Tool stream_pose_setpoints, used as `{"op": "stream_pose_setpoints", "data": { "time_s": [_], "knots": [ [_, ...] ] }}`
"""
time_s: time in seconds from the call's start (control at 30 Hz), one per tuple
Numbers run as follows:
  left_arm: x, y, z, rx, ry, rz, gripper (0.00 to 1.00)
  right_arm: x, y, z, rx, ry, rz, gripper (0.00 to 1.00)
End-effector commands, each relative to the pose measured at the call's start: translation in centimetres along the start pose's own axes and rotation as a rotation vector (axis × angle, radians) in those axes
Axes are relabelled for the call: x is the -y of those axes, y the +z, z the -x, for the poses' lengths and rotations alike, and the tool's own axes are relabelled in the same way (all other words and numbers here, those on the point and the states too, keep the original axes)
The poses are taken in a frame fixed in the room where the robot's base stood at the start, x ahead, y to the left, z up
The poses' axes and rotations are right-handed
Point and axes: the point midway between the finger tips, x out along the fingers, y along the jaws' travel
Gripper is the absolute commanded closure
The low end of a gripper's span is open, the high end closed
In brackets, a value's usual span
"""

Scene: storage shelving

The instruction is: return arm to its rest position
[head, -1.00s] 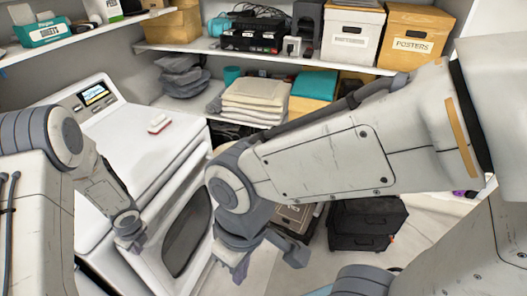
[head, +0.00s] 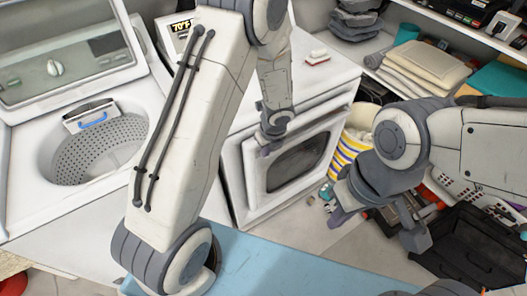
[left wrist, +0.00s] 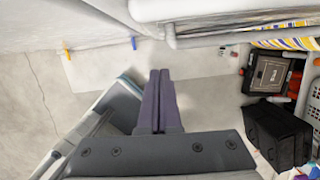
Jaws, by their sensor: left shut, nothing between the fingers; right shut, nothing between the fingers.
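My left arm (head: 185,110) comes in from the left and hangs in front of the white machines. My left gripper (head: 265,150) is near the white dryer's front, left of its dark door window. In the left wrist view my left gripper (left wrist: 160,74) has its two purple fingers side by side, shut and empty, above the pale floor. My right arm (head: 480,145) comes in from the right.
An open top-loading washer (head: 100,150) stands at left, beside the dryer (head: 335,85) with a red-and-white item (head: 317,57) on top. A striped yellow basket (head: 347,150), shelves with folded towels (head: 425,62) and black boxes (head: 480,250) lie right. Some floor is clear.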

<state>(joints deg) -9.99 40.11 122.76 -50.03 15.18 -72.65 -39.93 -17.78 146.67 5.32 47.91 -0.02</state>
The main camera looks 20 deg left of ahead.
Motion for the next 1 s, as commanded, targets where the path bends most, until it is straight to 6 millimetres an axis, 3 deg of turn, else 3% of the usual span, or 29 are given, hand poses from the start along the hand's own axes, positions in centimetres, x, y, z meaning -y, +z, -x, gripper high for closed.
{"op": "stream_pose_setpoints", "data": {
  "time_s": [0.1,0.37,0.47,0.57,0.7,0.9,1.0],
  "knots": [
    [-0.1,0.0,1.2,0.000,0.000,0.001,1.00,0.0,0.0,0.6,0.001,0.000,0.000,1.00],
    [-0.2,0.0,1.4,-0.002,0.002,0.005,1.00,0.0,0.0,0.6,0.001,0.000,0.000,1.00],
    [-0.1,-0.2,2.3,0.004,-0.002,0.046,1.00,0.0,0.0,0.6,0.001,0.000,0.000,1.00],
    [0.1,-1.0,5.3,0.017,-0.010,0.186,1.00,0.0,0.0,0.6,0.001,0.000,0.000,1.00],
    [-0.6,-4.1,11.8,0.009,-0.025,0.549,1.00,0.0,0.0,0.6,0.001,0.000,0.000,1.00],
    [-4.6,-11.1,20.0,-0.100,0.012,1.110,1.00,0.0,0.0,0.5,0.001,0.000,0.000,1.00],
    [-7.0,-14.4,22.8,-0.171,0.066,1.332,1.00,0.0,0.0,0.5,0.001,0.000,0.000,1.00]
  ]
}}
